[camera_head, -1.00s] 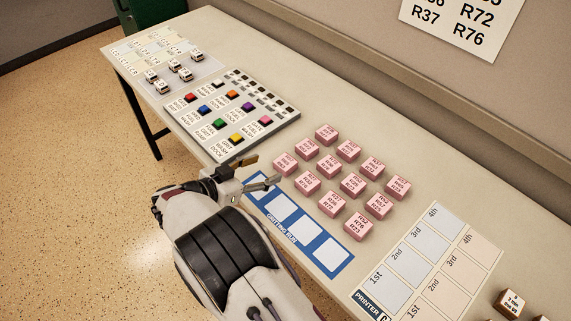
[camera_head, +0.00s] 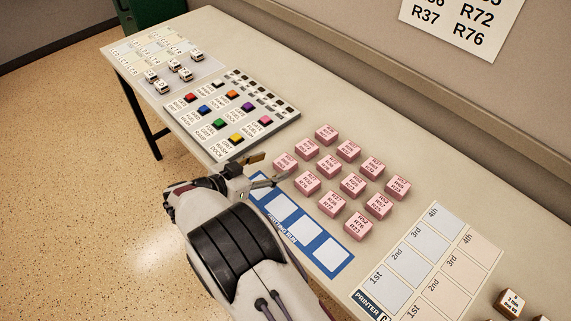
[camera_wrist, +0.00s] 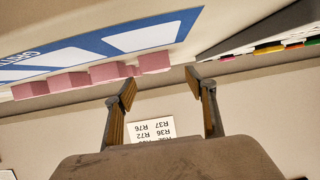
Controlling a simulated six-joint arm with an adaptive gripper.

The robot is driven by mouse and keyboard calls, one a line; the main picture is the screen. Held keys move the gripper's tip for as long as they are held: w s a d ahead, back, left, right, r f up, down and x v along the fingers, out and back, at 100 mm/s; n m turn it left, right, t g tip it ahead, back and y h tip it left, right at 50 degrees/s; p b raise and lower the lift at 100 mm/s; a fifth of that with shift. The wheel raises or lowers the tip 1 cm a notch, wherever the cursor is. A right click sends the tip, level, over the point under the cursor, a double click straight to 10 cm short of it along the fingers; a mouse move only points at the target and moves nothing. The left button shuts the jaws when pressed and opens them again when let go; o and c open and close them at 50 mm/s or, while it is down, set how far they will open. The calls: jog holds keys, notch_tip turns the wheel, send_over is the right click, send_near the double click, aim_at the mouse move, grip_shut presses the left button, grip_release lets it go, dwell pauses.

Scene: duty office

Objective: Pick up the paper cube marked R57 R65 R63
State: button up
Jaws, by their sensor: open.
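Several pink paper cubes (camera_head: 352,185) stand apart from each other in rows on the table. Each has a printed label, but the print is too small for me to tell which one reads R57 R65 R63. My gripper (camera_head: 266,170) is open and empty, just left of the nearest left cube (camera_head: 285,164) and beside the blue-framed strip. In the wrist view, my open gripper (camera_wrist: 162,80) has nothing between its fingers. A row of pink cubes (camera_wrist: 110,73) shows beyond the left finger there, with labels not visible.
The blue strip with white squares (camera_head: 296,229) lies in front of the cubes. A button panel (camera_head: 232,110) is at the left, and a printer slot sheet (camera_head: 405,262) at the right. A wall sign (camera_head: 462,25) hangs behind. The table behind the cubes is clear.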

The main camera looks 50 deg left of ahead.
aim_at(281, 165)
jog(key=shift+d+f+x, duration=0.15)
jog(key=shift+x, duration=1.15)
jog(key=shift+d+f+x, duration=0.2)
jog(key=shift+x, duration=1.1)
jog(key=shift+s, duration=0.1)
jog(key=shift+c, duration=0.5)
jog(key=c, duration=1.1)
